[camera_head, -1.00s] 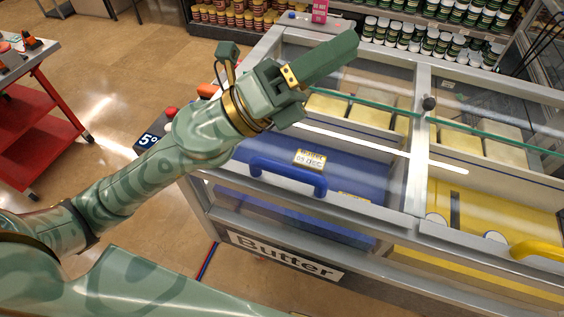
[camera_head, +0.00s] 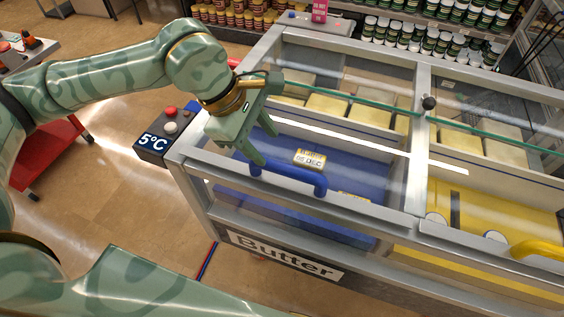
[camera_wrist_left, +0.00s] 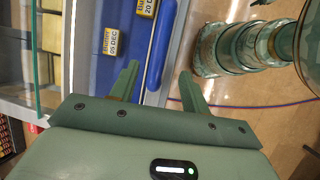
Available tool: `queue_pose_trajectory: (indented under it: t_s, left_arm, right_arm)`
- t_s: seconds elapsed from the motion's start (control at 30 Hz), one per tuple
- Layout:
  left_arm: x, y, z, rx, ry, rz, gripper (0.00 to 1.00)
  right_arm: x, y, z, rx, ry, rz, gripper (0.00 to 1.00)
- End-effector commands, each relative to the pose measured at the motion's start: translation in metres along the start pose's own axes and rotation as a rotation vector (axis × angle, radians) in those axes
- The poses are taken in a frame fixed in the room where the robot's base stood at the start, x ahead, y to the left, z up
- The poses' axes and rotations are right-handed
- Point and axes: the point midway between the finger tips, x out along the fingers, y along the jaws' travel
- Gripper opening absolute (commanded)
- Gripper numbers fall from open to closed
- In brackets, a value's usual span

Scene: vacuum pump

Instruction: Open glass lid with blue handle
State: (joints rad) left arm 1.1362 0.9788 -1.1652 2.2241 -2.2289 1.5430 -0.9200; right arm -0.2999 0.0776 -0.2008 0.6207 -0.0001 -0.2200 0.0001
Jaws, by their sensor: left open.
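The blue handle (camera_head: 290,176) is a bar along the front edge of the left glass lid (camera_head: 365,172). The lid lies flat and closed on the grey freezer chest, with a blue interior showing through it. My left gripper (camera_head: 267,146) is open and empty, pointing down at the left end of the handle. In the left wrist view, the handle (camera_wrist_left: 157,60) runs between the two open fingers (camera_wrist_left: 159,74), off-centre toward the left finger. I cannot tell whether the fingers reach down around it or are still above it. My right gripper is not in view.
A yellow handle (camera_head: 538,248) sits on the neighbouring lid to the right. A control box showing 5°C (camera_head: 152,143) is at the chest's left corner. A red cart (camera_head: 45,155) stands at the left. Shelves of jars (camera_head: 400,38) stand behind; floor in front is clear.

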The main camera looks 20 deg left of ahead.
Motion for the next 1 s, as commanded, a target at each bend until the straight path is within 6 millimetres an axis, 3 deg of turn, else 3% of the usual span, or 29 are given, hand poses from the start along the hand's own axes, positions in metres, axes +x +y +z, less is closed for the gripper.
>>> queue_pose_trajectory:
  t_s: [0.1,0.33,0.5,0.77,0.93,1.0]
  left_arm:
    - [0.031,-0.001,0.001,-0.001,-0.003,-0.004,0.47]
    - [0.073,-0.001,0.001,-0.001,-0.003,-0.002,0.47]
    - [0.085,0.0,0.001,-0.001,-0.002,0.0,0.47]
    - [0.086,0.0,0.001,-0.001,-0.002,0.0,0.47]
    - [0.086,0.0,0.001,-0.001,-0.002,0.0,0.05]
    - [0.086,0.0,0.001,-0.001,-0.002,0.0,0.0]
  right_arm:
    - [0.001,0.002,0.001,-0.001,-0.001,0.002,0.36]
    - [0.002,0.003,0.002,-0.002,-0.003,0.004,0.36]
    - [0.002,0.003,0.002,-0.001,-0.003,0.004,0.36]
    - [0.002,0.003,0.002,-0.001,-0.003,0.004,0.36]
    - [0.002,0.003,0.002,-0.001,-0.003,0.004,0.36]
    - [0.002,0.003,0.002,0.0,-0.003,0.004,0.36]
